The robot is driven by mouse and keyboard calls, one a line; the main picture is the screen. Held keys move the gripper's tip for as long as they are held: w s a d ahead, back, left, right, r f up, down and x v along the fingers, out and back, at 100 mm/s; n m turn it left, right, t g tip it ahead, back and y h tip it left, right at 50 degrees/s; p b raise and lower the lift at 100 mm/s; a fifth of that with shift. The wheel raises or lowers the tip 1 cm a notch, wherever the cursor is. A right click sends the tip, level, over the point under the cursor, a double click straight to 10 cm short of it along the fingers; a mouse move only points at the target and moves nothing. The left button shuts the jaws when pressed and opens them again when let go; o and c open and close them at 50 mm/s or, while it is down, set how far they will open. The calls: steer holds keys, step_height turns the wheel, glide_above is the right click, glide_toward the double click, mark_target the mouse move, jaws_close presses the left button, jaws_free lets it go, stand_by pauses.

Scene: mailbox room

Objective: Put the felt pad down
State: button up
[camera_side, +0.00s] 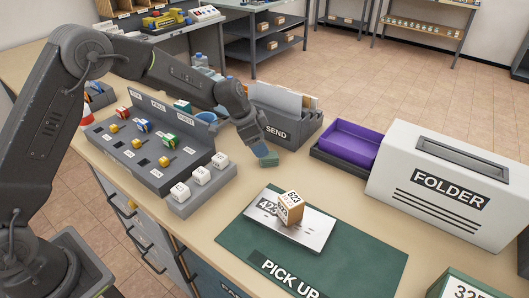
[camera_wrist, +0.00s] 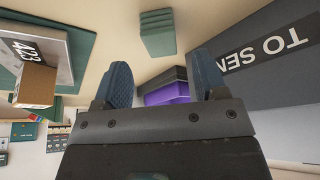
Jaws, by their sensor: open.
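The felt pad (camera_wrist: 157,33) is a small layered teal-green block on the tan counter in the wrist view. It lies beyond the fingertips, with a gap on the picture to both fingers. In the side view the pad (camera_side: 269,161) shows at the tip of my gripper (camera_side: 260,149), just in front of the SEND holder. My gripper (camera_wrist: 161,78) has its two blue ribbed fingers apart with nothing between them. In the side view the fingers partly cover the pad, and I cannot tell there whether they touch it.
The grey SEND holder (camera_side: 287,122) with papers stands close behind. A purple tray (camera_side: 348,142) and the FOLDER machine (camera_side: 449,187) are to the right. A small box (camera_side: 289,207) sits on a metal plate on the green mat (camera_side: 352,267). White blocks (camera_side: 200,175) stand left.

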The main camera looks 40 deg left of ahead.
steer(key=s+a+r+n+t+y, duration=0.15)
steer(key=s+r+n, duration=0.25)
steer(key=s+r, duration=1.5)
steer(key=s+a+n+y, duration=0.1)
steer(key=s+n, duration=0.4)
steer(key=s, duration=1.1)
steer(key=shift+a+t+y, duration=0.35)
steer(key=shift+a+t, duration=0.1)
steer(key=shift+a, duration=0.35)
